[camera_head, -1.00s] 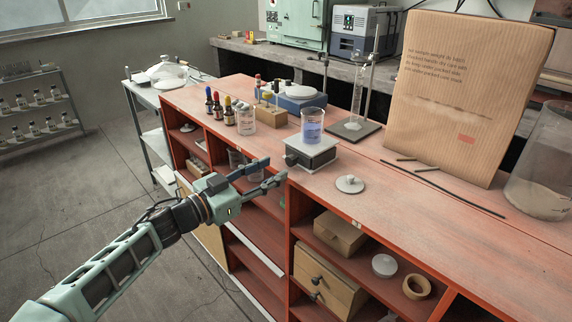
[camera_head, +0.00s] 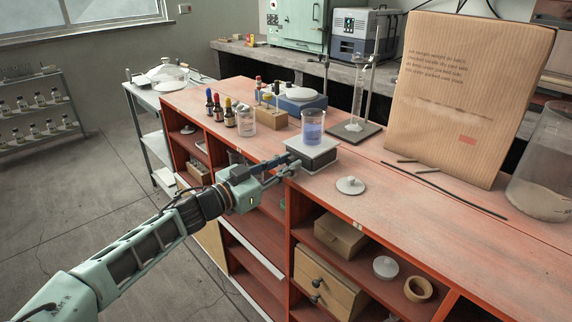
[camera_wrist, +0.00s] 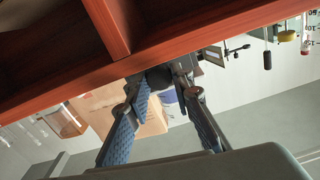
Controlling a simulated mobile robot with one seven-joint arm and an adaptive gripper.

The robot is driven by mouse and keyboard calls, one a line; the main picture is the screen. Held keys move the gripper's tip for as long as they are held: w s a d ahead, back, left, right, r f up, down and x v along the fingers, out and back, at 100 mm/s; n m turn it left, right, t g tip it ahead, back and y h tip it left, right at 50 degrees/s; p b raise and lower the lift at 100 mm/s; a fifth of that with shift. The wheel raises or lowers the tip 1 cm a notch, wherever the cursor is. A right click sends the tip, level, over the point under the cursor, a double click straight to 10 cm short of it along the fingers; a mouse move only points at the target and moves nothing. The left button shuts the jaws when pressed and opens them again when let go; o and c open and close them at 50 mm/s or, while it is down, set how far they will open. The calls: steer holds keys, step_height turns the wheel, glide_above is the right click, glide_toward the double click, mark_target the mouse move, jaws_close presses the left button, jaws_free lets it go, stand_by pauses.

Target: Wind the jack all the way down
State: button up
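The jack (camera_head: 312,157) is a small dark block with a pale top plate, near the bench top's front edge. It stands partly raised, and its body shows below the plate. A beaker of blue liquid (camera_head: 313,128) stands upright on it. The jack's dark round knob (camera_wrist: 158,78) faces my gripper; my fingers mostly cover it in the head view. My gripper (camera_head: 293,163) reaches in from the front left. Its fingertips (camera_wrist: 162,82) lie on either side of the knob and appear shut on it, though the contact is partly hidden.
A pale lidded disc (camera_head: 350,186) lies right of the jack. Dropper bottles (camera_head: 229,112) and an empty beaker (camera_head: 246,122) stand left of it. A stand with a glass cylinder (camera_head: 356,105) is behind. A large cardboard box (camera_head: 465,100) leans at the right. Open shelves lie below.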

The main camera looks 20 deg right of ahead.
jaws_close()
steer(key=shift+r+n+p, duration=0.15)
steer(key=shift+n+p, duration=0.5)
steer(key=shift+n, duration=0.35)
steer(key=shift+f+n+p, duration=0.2)
steer(key=shift+n+p, duration=0.4)
steer(key=shift+n, duration=0.8)
steer(key=o, duration=0.9)
jaws_free()
steer(key=shift+a, duration=0.1)
steer(key=v, duration=1.2)
